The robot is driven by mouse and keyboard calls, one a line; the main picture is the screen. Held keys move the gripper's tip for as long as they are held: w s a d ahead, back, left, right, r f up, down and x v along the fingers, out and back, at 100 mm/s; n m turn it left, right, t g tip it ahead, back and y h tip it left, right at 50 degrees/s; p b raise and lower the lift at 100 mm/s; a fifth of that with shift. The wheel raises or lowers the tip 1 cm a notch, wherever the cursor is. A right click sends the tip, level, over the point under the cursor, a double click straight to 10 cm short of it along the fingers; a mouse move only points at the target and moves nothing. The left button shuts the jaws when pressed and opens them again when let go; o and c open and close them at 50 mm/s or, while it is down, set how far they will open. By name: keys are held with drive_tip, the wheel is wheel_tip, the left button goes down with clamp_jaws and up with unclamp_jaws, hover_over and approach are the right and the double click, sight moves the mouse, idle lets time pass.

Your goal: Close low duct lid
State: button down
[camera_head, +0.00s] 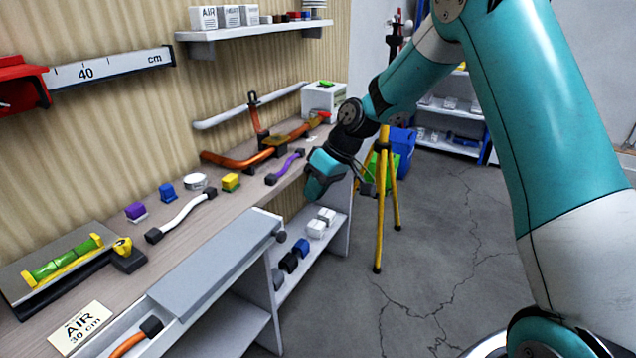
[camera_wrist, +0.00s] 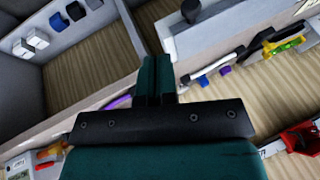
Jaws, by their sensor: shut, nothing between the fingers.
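The low duct lid is a flat grey panel (camera_head: 212,262) along the front edge of the bench, with a dark round knob (camera_head: 281,237) at its right end. Left of the lid the duct (camera_head: 100,346) is open, and an orange hose with a black end (camera_head: 131,340) shows inside. My gripper (camera_head: 318,182) is above and to the right of the knob, apart from it. In the wrist view the shut, empty fingers (camera_wrist: 155,72) point towards the bench front; the knob (camera_wrist: 191,10) and part of the lid (camera_wrist: 225,32) show beyond them.
The bench (camera_head: 180,232) holds a white hose (camera_head: 182,216), a purple hose (camera_head: 285,168), small coloured blocks and orange pipes. A lower shelf (camera_head: 318,252) carries white, blue and black blocks. A yellow tripod (camera_head: 383,205) stands behind my gripper. The floor in front is clear.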

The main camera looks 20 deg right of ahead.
drive_tip(key=a+f+p, duration=0.1)
drive_tip(key=a+f, duration=0.4)
drive_tip(key=f, duration=0.1)
drive_tip(key=shift+s+a, duration=0.35)
drive_tip(key=shift+s, duration=0.1)
drive_tip(key=shift+f, duration=0.1)
